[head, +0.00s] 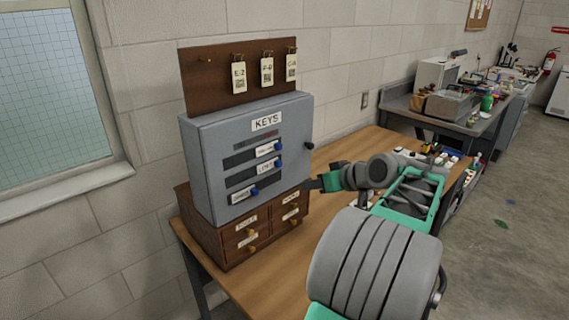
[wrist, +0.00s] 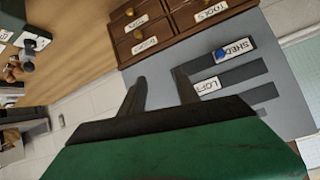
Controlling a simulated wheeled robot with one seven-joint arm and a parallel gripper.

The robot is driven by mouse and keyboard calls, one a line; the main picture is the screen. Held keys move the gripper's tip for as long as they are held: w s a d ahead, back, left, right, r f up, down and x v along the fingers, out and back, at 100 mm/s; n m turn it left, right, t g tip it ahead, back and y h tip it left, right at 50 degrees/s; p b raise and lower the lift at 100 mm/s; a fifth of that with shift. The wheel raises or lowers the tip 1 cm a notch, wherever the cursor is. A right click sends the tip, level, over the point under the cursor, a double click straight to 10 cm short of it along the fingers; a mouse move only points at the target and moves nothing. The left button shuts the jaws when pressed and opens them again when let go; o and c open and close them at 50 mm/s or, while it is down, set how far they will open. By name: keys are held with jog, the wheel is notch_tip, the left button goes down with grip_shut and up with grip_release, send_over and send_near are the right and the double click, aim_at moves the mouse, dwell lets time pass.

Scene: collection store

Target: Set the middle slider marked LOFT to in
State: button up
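The grey key cabinet (head: 215,150) marked KEYS has three slots with labelled plates and blue knobs. The middle plate, LOFT (head: 266,166), sits at the right end of its slot with its blue knob (head: 278,161). In the wrist view, turned about upside down, the LOFT plate (wrist: 207,86) shows beside a finger; its knob is not visible there. The SHED plate (wrist: 234,48) is at the other end of its slot. My gripper (wrist: 160,75) is open and empty; in the head view (head: 311,184) it is right of the cabinet's lower front, apart from the LOFT knob.
The cabinet stands on a brown drawer unit (head: 233,236) with small knobs, on a wooden table (head: 262,275). A brown board (head: 215,72) with hanging key tags rises behind. A dark knob (head: 309,145) sticks out at the cabinet's right side. Small items lie at the table's right end.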

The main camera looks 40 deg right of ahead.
aim_at(280, 163)
notch_tip(280, 163, up, 6)
jog(key=w+a+n+t+y, duration=0.1)
jog(key=w+a+n+t, duration=0.1)
jog(key=w+a+n, duration=0.1)
jog(key=p+x, duration=0.1)
jog(key=x, duration=0.5)
jog(key=shift+w+d, duration=0.15)
jog(key=shift+w, duration=0.2)
jog(key=shift+w+f, duration=0.2)
jog(key=shift+w, duration=0.2)
grip_shut()
